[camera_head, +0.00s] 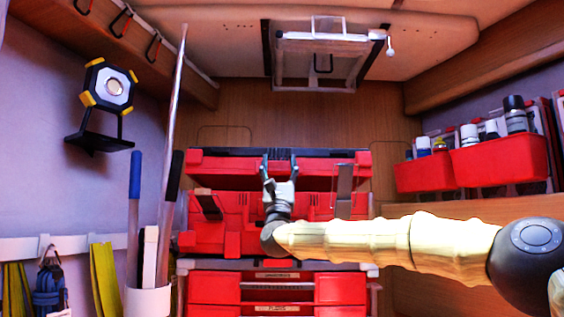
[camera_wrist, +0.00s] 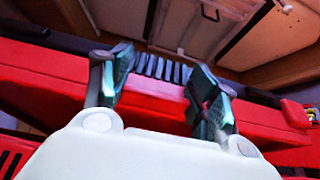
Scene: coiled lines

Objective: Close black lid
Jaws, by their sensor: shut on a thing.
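The black lid (camera_head: 228,153) is a wide dark top with a red front band, on the red toolbox (camera_head: 235,210) at the back middle. In the wrist view, its red front (camera_wrist: 45,85) runs across the picture under a dark edge. My gripper (camera_head: 280,162) is at the middle of the lid's front edge. The exact contact is partly hidden. Whether the lid touches the box all along is hard to tell.
Red drawers (camera_head: 215,288) stand below. Long poles (camera_head: 172,110) lean at left, and red bins (camera_head: 500,160) hang at right. A framed hatch (camera_head: 322,38) is overhead.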

